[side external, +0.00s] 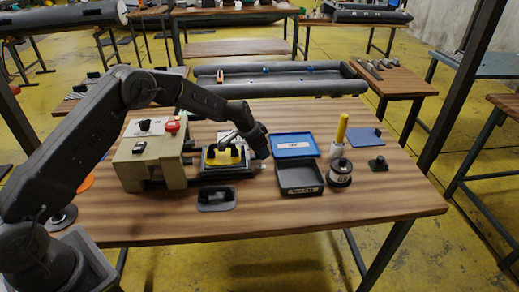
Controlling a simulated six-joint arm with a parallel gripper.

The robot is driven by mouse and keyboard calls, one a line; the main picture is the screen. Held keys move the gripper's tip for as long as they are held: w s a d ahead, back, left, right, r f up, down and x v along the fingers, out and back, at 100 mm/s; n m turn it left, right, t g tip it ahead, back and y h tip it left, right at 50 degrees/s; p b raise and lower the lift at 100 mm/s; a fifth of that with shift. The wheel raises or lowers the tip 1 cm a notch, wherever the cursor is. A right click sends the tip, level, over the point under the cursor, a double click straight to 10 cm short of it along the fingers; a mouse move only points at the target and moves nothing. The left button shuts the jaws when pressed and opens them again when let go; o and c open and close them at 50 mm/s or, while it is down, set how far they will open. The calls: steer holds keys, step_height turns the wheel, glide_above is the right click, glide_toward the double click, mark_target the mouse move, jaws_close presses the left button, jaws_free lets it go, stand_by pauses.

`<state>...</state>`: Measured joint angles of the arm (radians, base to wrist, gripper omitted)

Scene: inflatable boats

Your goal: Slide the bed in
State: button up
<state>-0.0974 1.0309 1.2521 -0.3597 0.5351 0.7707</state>
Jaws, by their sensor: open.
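A beige press-like machine (153,150) with a red button (172,127) stands on the left of the wooden table. The bed (228,174), a dark flat tray, sits out at the machine's right side. A yellow piece (222,157) with dark parts on it lies on the bed. My gripper (229,138) is above the back right part of the bed, its fingers toward the left, open. Whether it touches the bed or the yellow piece cannot be told. My wrist hides part of the area behind and right of the bed.
Right of the bed are a blue tray (293,145), a black bin (299,179), a spool (340,174) and a yellow stick in a white holder (341,130). A dark grey plate with a handle (216,198) lies in front. The table's front strip (300,222) is clear.

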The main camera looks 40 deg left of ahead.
steer(key=shift+f, duration=0.25)
jaws_close()
stand_by(0.4)
